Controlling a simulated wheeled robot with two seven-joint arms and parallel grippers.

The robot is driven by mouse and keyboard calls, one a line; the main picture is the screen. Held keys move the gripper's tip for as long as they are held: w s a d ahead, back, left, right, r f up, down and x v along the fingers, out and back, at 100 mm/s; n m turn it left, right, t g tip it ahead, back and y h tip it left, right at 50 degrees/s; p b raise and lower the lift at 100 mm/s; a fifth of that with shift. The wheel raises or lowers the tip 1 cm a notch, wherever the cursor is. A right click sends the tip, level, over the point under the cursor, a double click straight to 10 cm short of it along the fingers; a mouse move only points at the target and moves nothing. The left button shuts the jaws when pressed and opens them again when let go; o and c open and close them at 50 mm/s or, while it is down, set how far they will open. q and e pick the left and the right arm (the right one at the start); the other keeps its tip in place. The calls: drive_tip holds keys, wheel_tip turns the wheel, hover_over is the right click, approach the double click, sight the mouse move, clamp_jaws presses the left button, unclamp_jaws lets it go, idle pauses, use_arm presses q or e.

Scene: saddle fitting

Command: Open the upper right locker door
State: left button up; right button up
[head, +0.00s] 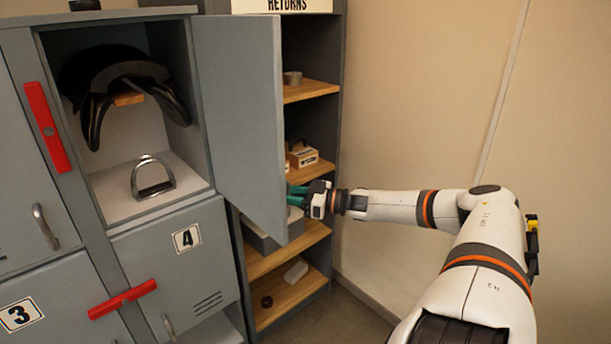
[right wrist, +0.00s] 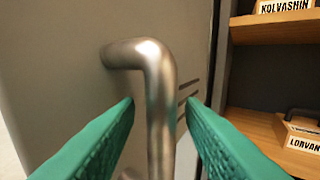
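The upper right locker door (head: 240,110) stands wide open, swung out to the right of its compartment. Its outer face, with the bent metal handle (right wrist: 158,95), shows in the right wrist view. My right gripper (head: 297,195) is at the door's free edge, partly hidden behind the door in the head view. In the right wrist view its green fingers (right wrist: 160,108) are spread on either side of the handle, with gaps between them and the bar. My left gripper is not in view.
The open compartment holds a black saddle (head: 120,80) and a metal stirrup (head: 152,178). A returns shelf (head: 310,90) stands close behind the open door.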

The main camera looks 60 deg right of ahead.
drive_tip(key=p+v, duration=0.7)
drive_tip(key=v, duration=0.4)
drive_tip(key=shift+s, duration=0.15)
